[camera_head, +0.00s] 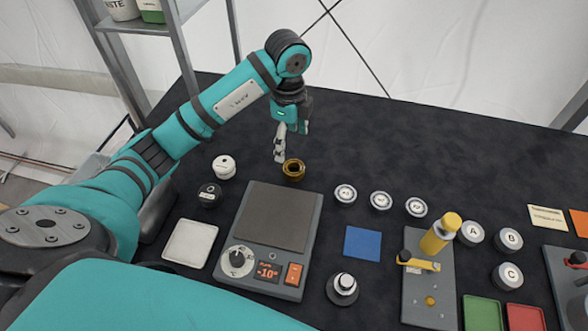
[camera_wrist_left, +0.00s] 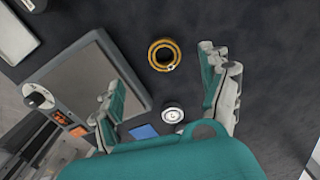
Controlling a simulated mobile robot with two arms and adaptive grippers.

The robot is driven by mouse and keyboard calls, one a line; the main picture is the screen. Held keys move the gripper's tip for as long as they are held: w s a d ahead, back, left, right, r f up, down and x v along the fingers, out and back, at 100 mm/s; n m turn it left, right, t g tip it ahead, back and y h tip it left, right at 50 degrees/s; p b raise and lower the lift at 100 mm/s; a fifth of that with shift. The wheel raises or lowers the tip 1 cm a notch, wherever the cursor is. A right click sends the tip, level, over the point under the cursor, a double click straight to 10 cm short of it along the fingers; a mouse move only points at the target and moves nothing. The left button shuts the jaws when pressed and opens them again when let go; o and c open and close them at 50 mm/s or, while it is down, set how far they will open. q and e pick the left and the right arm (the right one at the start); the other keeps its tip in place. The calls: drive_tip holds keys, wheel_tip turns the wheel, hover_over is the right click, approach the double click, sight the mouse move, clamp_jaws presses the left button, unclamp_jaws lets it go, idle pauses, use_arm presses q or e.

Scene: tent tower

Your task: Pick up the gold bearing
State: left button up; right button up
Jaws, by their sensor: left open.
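The gold bearing (camera_head: 293,162) is a small ring with a dark hole, lying on the black table just beyond the grey heating plate's far right corner. In the left wrist view the bearing (camera_wrist_left: 153,55) shows whole, beyond the fingertips and between the directions of the two fingers. My left gripper (camera_head: 290,145) hangs from above, just behind and over the bearing in the head view. It is open and empty, and its fingers (camera_wrist_left: 161,75) are spread wide in the wrist view. I cannot tell the exact height gap. My right gripper is not in view.
The grey plate device (camera_head: 228,262) with dial and display stands in front of the bearing. White-topped pucks (camera_head: 345,193), a blue square (camera_head: 362,243) and a yellow-handled fixture (camera_head: 427,312) lie to the right. White and black round caps (camera_head: 223,167) sit left. The table behind is clear.

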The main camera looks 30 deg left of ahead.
use_arm(q)
hover_over(292, 164)
drive_tip(key=s, duration=0.2)
wheel_tip(292, 164, down, 5)
drive_tip(key=shift+w+d+r+p, duration=0.15)
drive_tip(key=shift+r+p, duration=0.05)
drive_tip(key=shift+p, duration=0.25)
drive_tip(key=f+p, duration=0.1)
drive_tip(key=f, duration=0.1)
drive_tip(key=f+p, duration=0.1)
drive_tip(key=f, duration=0.2)
drive_tip(key=shift+w+d+f, duration=0.15)
drive_tip(key=shift+w+d, duration=0.05)
drive_tip(key=shift+c, duration=0.8)
drive_tip(key=c, duration=1.3)
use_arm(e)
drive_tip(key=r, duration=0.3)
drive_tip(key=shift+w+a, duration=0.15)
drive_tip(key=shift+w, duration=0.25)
use_arm(q)
drive_tip(key=shift+o, duration=0.2)
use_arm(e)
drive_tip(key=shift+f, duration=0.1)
